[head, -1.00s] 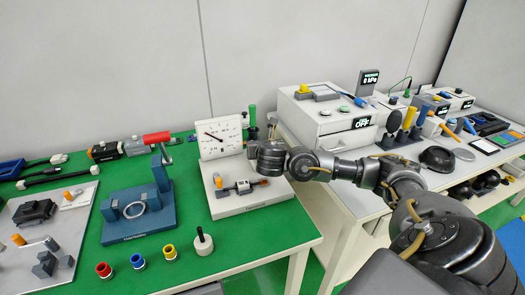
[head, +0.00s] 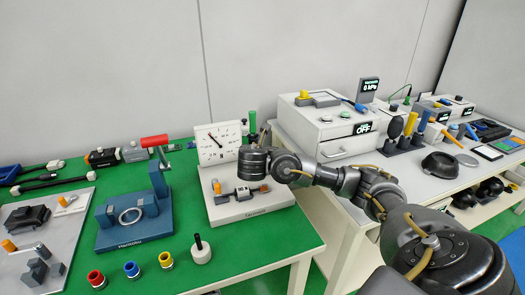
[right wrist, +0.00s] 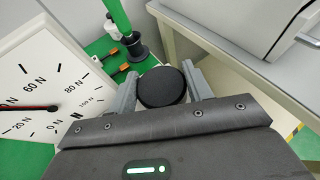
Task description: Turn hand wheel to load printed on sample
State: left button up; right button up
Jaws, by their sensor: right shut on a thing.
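The force tester with a white square dial (head: 217,143) stands on a pale base plate (head: 252,211) at the right end of the green table. A sample piece (head: 243,192) lies clamped on the base; any print on it is too small to read. My right gripper (right wrist: 162,88) is shut on the round black hand wheel (right wrist: 161,85), one finger on each side. In the head view the gripper hides the wheel. In the right wrist view the dial (right wrist: 35,65) shows its red needle between the 20 N and 60 N marks. My left gripper is out of view.
A blue fixture (head: 137,221) with a red lever stands left of the tester. A stamp-like tool (head: 201,250) and red, blue and yellow rings lie in front. A white box with a drawer (head: 345,145) stands on the table to the right.

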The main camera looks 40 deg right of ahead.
jog(key=o, duration=1)
jog(key=p+v, duration=0.1)
jog(key=v, duration=0.5)
jog(key=shift+w+r, duration=0.1)
jog(key=shift+r, duration=0.1)
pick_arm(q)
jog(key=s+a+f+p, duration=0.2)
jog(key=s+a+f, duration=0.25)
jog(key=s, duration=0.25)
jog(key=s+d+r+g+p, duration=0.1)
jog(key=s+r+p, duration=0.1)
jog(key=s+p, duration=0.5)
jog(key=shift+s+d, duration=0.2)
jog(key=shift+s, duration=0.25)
pick_arm(e)
jog(key=shift+v, duration=2.35)
jog(key=shift+f, duration=0.1)
